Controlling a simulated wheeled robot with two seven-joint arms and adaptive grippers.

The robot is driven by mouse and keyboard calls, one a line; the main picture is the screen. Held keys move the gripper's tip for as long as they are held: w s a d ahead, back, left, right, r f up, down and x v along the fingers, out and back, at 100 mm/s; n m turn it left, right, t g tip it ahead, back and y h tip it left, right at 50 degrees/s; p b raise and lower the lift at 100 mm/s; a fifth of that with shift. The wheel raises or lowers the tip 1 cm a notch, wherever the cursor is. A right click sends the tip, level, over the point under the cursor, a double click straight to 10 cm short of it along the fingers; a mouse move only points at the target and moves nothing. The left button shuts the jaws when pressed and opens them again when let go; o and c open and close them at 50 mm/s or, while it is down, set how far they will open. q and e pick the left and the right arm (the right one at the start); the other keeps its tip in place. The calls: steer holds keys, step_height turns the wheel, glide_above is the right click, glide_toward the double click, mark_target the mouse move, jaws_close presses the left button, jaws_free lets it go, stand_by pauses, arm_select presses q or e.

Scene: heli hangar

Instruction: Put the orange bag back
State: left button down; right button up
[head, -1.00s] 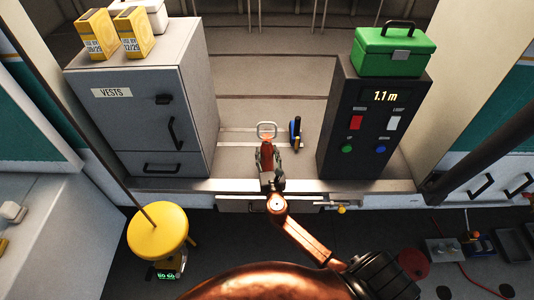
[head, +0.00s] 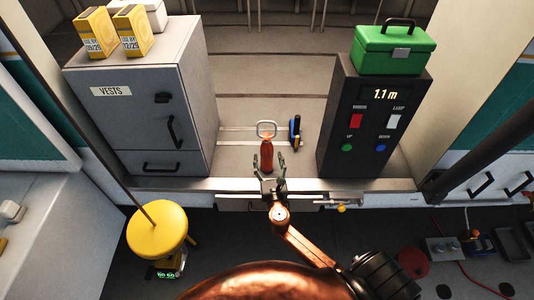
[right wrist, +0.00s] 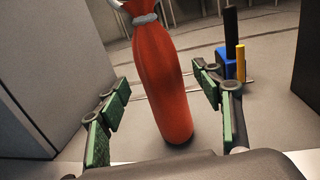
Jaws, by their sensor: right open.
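The orange bag (head: 267,154) stands upright on the floor between the grey cabinet and the dark control box. It has a pale loop handle at its top in the head view. In the right wrist view the bag (right wrist: 160,80) is a tall orange-red shape with a grey band near its top. My right gripper (head: 271,168) is open on the near side of the bag. In the right wrist view its green-padded fingers (right wrist: 165,105) are spread to either side of the bag, with gaps between. My left gripper is not in view.
The grey VESTS cabinet (head: 140,105) stands left and the dark control box (head: 370,125) right, with a green case (head: 394,47) on top. A small blue and yellow item (head: 295,133) stands right of the bag. A yellow stool (head: 157,231) is at lower left.

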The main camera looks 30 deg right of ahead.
steer(key=v, duration=0.7)
steer(key=shift+s+a+b, duration=0.2)
steer(key=shift+s+b, duration=0.15)
steer(key=shift+s, duration=0.05)
